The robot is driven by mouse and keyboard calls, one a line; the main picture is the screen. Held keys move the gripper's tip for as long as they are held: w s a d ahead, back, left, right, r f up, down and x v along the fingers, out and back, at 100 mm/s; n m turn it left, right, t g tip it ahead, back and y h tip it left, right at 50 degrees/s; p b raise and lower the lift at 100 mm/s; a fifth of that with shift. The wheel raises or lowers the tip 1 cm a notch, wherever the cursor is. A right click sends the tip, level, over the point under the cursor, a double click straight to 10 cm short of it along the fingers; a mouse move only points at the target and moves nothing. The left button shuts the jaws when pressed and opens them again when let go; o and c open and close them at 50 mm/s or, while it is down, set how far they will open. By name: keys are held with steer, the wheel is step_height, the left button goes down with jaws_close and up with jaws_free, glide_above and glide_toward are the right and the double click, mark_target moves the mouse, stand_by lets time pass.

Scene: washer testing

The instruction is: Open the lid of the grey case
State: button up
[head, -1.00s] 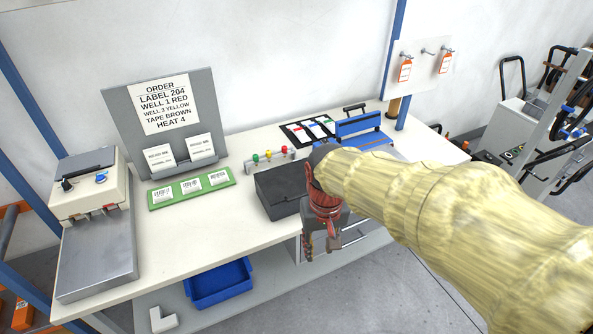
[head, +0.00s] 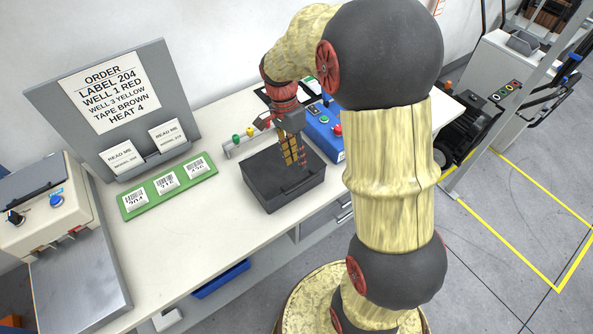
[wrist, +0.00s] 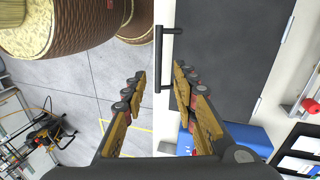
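The grey case (head: 262,183) is a dark grey box on the bench. Its lid looks shut and flat. In the wrist view, the lid (wrist: 225,60) fills the upper right, with a black bar handle (wrist: 162,60) along its left edge. My gripper (head: 298,163) points down over the case in the head view and hides part of its top. In the wrist view, my gripper (wrist: 160,73) has its fingers spread apart. The handle lies in line with the gap between the fingertips. I cannot tell whether they touch it.
Behind the case stands a bar with coloured knobs (head: 248,135). A blue box with buttons (head: 326,130) is close on its right. A green rack with white labelled blocks (head: 168,184) and an order board (head: 115,105) are left. Bare bench lies in front of the case.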

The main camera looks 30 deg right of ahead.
mark_target(301, 183)
steer(key=b+x, duration=0.2)
steer(key=x, duration=0.5)
steer(key=shift+s+f+m, duration=0.2)
steer(key=shift+f+m, duration=0.15)
steer(key=shift+m, duration=0.05)
steer(key=shift+c, duration=0.5)
jaws_close()
